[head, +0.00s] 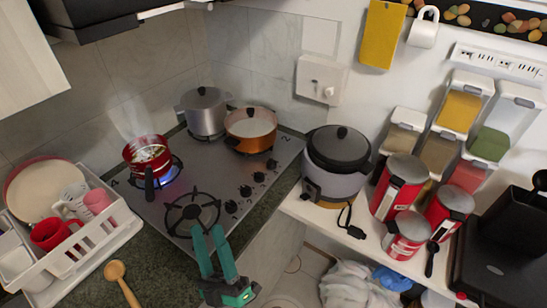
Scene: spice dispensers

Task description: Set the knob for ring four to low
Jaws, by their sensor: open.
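The stove (222,172) is a grey hob with several black knobs (246,190) in a row along its right side. The red pot (143,158) steams on the left rear burner, where a blue flame (170,179) shows. A small mark that looks like a 4 stands at the hob's left edge beside this pot. The knobs' settings are too small to read. My gripper (207,230), with teal fingers, is open and empty at the hob's front edge. It is in front of the empty burner (193,216) and apart from the knobs.
A silver pot (205,112) and an orange pan (251,129) stand on the back burners. A rice cooker (337,168) is right of the hob. A white dish rack (105,240) and wooden spoon (121,280) are at left. A gap separates hob counter and right shelf.

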